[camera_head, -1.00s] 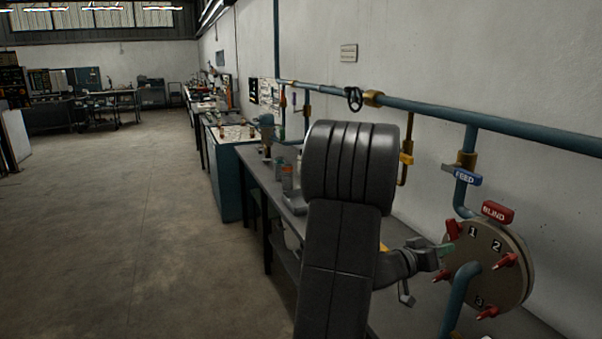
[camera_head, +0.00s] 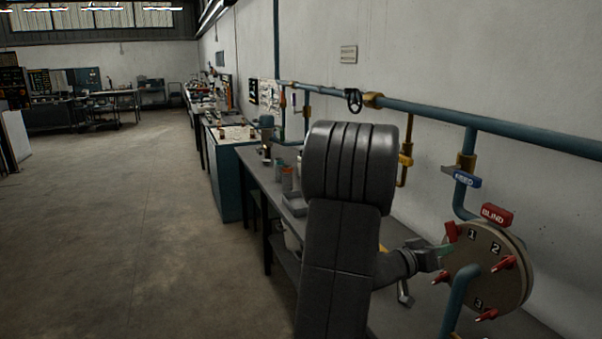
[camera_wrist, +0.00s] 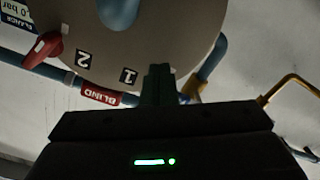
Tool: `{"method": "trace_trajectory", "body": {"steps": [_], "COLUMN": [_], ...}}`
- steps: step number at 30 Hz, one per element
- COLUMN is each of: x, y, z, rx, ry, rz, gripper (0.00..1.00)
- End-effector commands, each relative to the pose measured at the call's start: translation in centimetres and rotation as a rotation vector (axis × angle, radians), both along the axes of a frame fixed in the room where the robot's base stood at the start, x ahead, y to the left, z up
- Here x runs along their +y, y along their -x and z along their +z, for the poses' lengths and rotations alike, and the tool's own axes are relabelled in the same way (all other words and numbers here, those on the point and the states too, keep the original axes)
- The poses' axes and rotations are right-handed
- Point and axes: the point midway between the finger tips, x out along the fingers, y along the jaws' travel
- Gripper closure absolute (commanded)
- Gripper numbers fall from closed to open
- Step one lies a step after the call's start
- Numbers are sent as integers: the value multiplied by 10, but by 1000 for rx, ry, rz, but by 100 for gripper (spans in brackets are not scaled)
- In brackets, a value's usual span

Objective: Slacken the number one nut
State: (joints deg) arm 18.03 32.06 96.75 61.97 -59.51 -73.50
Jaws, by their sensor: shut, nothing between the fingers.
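A round beige end plate (camera_head: 495,257) with red wing nuts and the numbers 1, 2 and 3 stands at the right in the head view. The number one nut (camera_head: 452,232) is red and sits at the plate's upper left edge, beside the 1. My gripper (camera_head: 445,251) is shut and empty, with its tips just below that nut at the plate's left edge. In the wrist view my shut fingers (camera_wrist: 158,84) overlap the edge of the plate (camera_wrist: 165,32) close to the 1. The number one nut is not visible there; whether my fingers touch it cannot be told.
A red BLIND tag (camera_head: 496,215) is above the plate, and a blue FEED tag (camera_head: 467,180) hangs on the pipe. A blue pipe (camera_head: 460,298) passes in front of the plate. Another red nut (camera_head: 503,264) is near the 2. A bench (camera_head: 258,180) runs along the wall.

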Motion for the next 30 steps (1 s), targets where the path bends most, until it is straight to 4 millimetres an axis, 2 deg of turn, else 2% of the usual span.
{"method": "trace_trajectory", "body": {"steps": [30], "x": [-5], "y": [10], "z": [13], "rx": [-6], "ry": [7], "rz": [2], "gripper": [100]}}
